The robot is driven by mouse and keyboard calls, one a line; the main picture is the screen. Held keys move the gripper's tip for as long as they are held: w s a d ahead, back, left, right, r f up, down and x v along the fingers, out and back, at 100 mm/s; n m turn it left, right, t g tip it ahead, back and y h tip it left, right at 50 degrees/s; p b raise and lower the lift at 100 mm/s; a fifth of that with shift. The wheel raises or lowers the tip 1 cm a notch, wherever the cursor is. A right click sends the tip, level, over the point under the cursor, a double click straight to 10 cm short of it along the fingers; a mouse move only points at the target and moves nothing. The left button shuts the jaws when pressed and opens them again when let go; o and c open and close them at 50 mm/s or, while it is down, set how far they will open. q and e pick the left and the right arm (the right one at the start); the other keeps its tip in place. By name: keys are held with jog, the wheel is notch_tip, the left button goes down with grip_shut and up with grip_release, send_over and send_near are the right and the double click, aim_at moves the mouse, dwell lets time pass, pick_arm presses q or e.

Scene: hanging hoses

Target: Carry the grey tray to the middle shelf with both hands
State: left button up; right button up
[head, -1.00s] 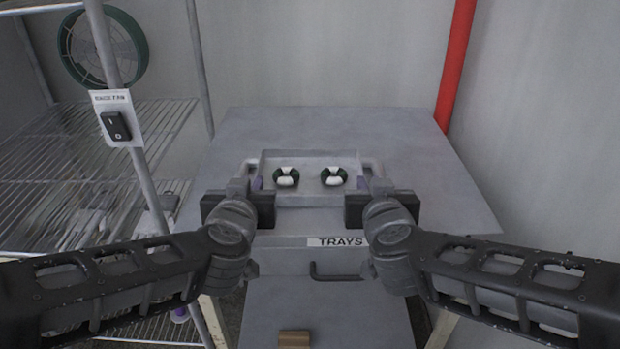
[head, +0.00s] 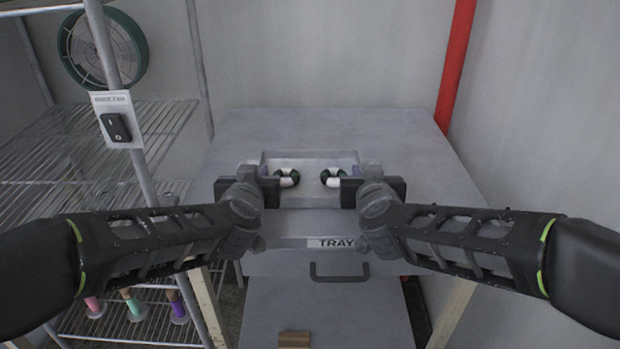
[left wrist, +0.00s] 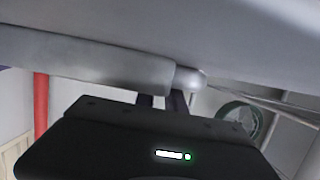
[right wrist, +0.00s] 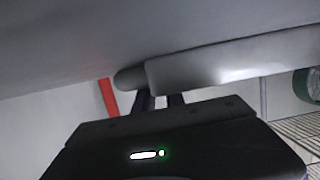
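The grey tray (head: 310,157) lies on the grey cabinet top, level as far as I can see. Two dark green and white rings, one left (head: 288,178) and one right (head: 332,178), sit in it, each partly covered by a gripper. My left gripper (head: 262,178) is at the tray's left end and my right gripper (head: 355,178) at its right end. In the left wrist view, two close-set fingers reach a grey rounded bar (left wrist: 110,62); a similar bar (right wrist: 230,65) is at the right fingers. The fingertips are hidden, so I cannot tell whether they clamp anything.
A wire shelf rack (head: 85,150) stands at the left, with a switch box (head: 115,122) on its post and a green fan (head: 100,48) behind. A red pipe (head: 456,60) runs down the back wall. The cabinet top (head: 430,160) is clear to the right.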

pick_arm(q)
jog(key=shift+c, duration=0.5)
pick_arm(e)
jog(key=shift+c, duration=0.5)
pick_arm(q)
grip_shut()
pick_arm(e)
grip_shut()
pick_arm(q)
jog(key=shift+r, duration=0.2)
pick_arm(e)
jog(key=shift+r, duration=0.15)
